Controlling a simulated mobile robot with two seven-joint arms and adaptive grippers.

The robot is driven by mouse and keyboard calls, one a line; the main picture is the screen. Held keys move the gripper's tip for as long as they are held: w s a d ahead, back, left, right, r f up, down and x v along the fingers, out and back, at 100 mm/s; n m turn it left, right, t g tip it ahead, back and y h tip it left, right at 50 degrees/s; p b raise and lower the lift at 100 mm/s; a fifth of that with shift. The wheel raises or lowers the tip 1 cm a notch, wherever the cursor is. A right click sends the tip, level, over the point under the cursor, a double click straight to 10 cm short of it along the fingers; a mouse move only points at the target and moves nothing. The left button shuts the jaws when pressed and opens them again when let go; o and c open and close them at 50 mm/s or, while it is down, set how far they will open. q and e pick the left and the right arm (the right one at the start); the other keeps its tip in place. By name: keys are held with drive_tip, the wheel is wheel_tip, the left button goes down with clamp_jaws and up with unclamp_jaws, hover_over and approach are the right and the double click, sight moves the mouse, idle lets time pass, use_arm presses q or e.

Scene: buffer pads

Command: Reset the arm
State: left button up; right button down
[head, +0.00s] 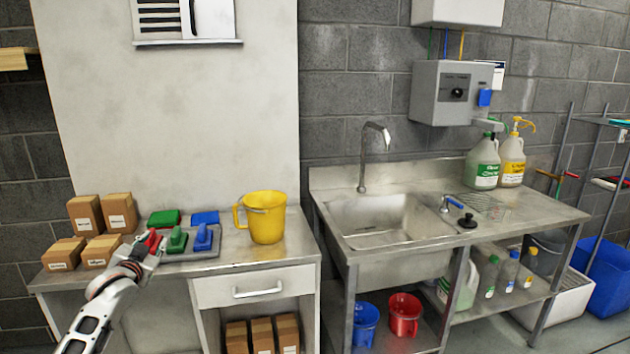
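My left arm reaches in from the lower left, and my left gripper (152,249) is at the left end of a grey tray (208,251) on the steel counter. A red handled pad (151,239) is right at its fingertips. I cannot tell whether the fingers are closed on it or only beside it. A green handled pad (177,240) and a blue handled pad (203,237) stand on the tray to the right. A flat green pad (164,218) and a flat blue pad (205,217) lie behind them. My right gripper is not in view.
Several cardboard boxes (87,214) stand left of the tray, close to my gripper. A yellow jug (265,217) stands to the right. A drawer (252,288) is below. The counter's front right is clear.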

use_arm(q)
wheel_tip(320, 180, up, 4)
drive_tip(key=d+t+h, duration=0.1)
drive_tip(key=d+t, duration=0.1)
drive_tip(key=s+d+f+g+h, duration=0.1)
drive_tip(key=s+d+f, duration=0.3)
drive_tip(key=s+f, duration=0.3)
drive_tip(key=s+d+f+m+g+h, duration=0.1)
drive_tip(key=s+d+f, duration=0.3)
drive_tip(key=f, duration=0.6)
drive_tip(key=s+d+f+g+h, duration=0.1)
drive_tip(key=s+d+f, duration=0.3)
drive_tip(key=s+f, duration=0.3)
drive_tip(key=s+d+f+g, duration=0.1)
drive_tip(key=s+d+f, duration=0.3)
drive_tip(key=s, duration=0.5)
drive_tip(key=s+d+f+g+h, duration=0.1)
drive_tip(key=s+d+f, duration=0.3)
drive_tip(key=s, duration=0.6)
drive_tip(key=s+d+f+g+h, duration=0.1)
drive_tip(key=s+d+f, duration=0.3)
drive_tip(key=s, duration=0.5)
drive_tip(key=shift+s+f+n+g, duration=0.3)
drive_tip(key=shift+s+f+g, duration=0.1)
drive_tip(key=shift+g, duration=0.2)
drive_tip(key=shift+w, duration=0.1)
